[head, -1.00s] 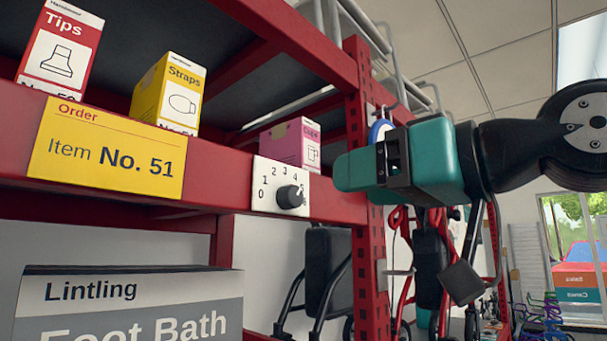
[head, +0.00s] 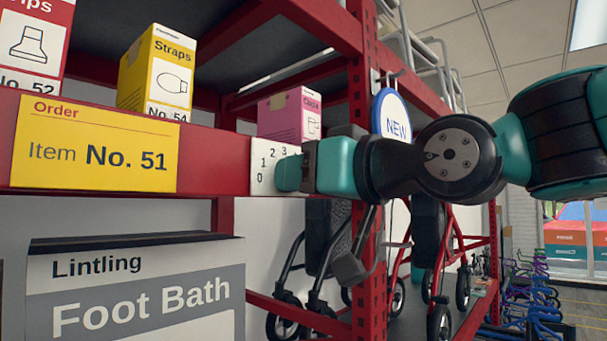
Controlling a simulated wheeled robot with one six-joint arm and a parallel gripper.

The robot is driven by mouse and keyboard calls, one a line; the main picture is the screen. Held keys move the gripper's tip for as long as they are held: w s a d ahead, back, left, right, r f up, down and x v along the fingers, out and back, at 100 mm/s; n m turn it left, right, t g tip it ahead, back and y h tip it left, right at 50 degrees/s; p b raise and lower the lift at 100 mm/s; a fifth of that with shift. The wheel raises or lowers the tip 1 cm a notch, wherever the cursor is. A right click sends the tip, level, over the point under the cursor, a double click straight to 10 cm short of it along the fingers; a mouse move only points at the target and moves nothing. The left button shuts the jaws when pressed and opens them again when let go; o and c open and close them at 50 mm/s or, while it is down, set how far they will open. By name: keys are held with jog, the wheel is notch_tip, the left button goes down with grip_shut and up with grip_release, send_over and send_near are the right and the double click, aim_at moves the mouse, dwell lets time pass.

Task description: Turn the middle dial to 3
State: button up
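A white dial plate (head: 262,183) is fixed to the front of the red shelf beam. Its printed numbers 0, 1, 2 and 3 show; the right part of the plate is covered. My gripper (head: 288,174) is in front of that right part, its teal fingertip end over where the knob sits. The black knob is hidden behind it, so its setting cannot be read. I cannot tell whether the fingers touch the knob or are open or shut. Only this one dial plate is in view.
A yellow order card (head: 95,148) reading Item No. 51 hangs left on the beam. Yellow Straps (head: 158,75) and pink (head: 285,117) boxes stand above. A Foot Bath box (head: 135,290) is below left. A red upright (head: 366,270) and walkers are at right.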

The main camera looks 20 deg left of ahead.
jog(key=c, duration=0.4)
jog(key=shift+f+n+b, duration=0.1)
jog(key=shift+n+b, duration=0.2)
jog(key=shift+b, duration=0.15)
jog(key=n+b, duration=0.5)
jog(key=b, duration=0.1)
jog(key=shift+s, duration=0.1)
jog(key=o, duration=1)
jog(key=shift+c, duration=0.2)
